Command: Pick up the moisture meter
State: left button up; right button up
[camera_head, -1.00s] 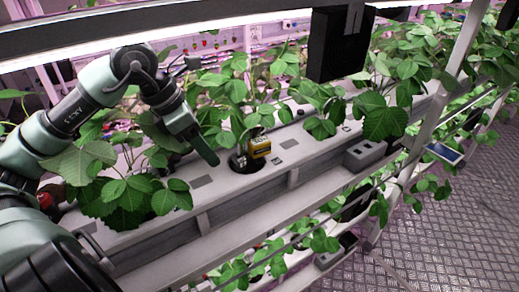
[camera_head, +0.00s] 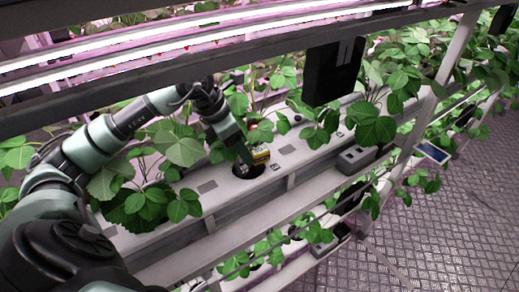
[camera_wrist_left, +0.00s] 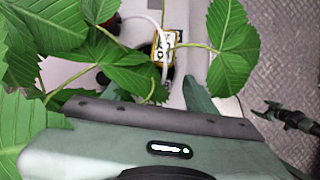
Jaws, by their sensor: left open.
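The moisture meter (camera_head: 260,155), a small yellow device with a dark marked face, stands in a round dark hole of the white planting trough (camera_head: 225,200). In the left wrist view the meter (camera_wrist_left: 165,45) shows upper middle, partly crossed by a plant stem, with a pale cable or tube beside it. My left gripper (camera_head: 246,160) points down at the hole, just left of the meter in the head view. In the left wrist view the open left gripper (camera_wrist_left: 158,92) has the meter beyond its fingers, and nothing is seen held. Leaves hide part of one finger.
Strawberry leaves (camera_head: 145,195) crowd the trough around my left arm, and large leaves (camera_wrist_left: 50,25) crowd the wrist view. A black box (camera_head: 333,72) hangs from the upper rack beam. A grey box (camera_head: 360,158) sits on the front rail.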

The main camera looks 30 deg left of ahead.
aim_at(258, 150)
pick_arm(q)
jog(key=shift+w+d+r+p, duration=0.1)
jog(key=shift+w+d+p, duration=0.1)
jog(key=shift+w+d, duration=0.3)
jog(key=shift+w+d+r+p, duration=0.1)
jog(key=shift+w+d+p, duration=0.1)
jog(key=shift+w, duration=0.5)
jog(key=shift+w+d+f, duration=0.2)
jog(key=shift+w+f, duration=0.05)
jog(key=shift+w, duration=0.1)
jog(key=p+x, duration=0.1)
jog(key=x, duration=0.3)
jog(key=shift+f+p, duration=0.1)
jog(key=shift+p, duration=0.3)
jog(key=shift+w+f, duration=0.1)
jog(key=shift+f, duration=0.25)
grip_shut()
jog(key=shift+r, duration=0.2)
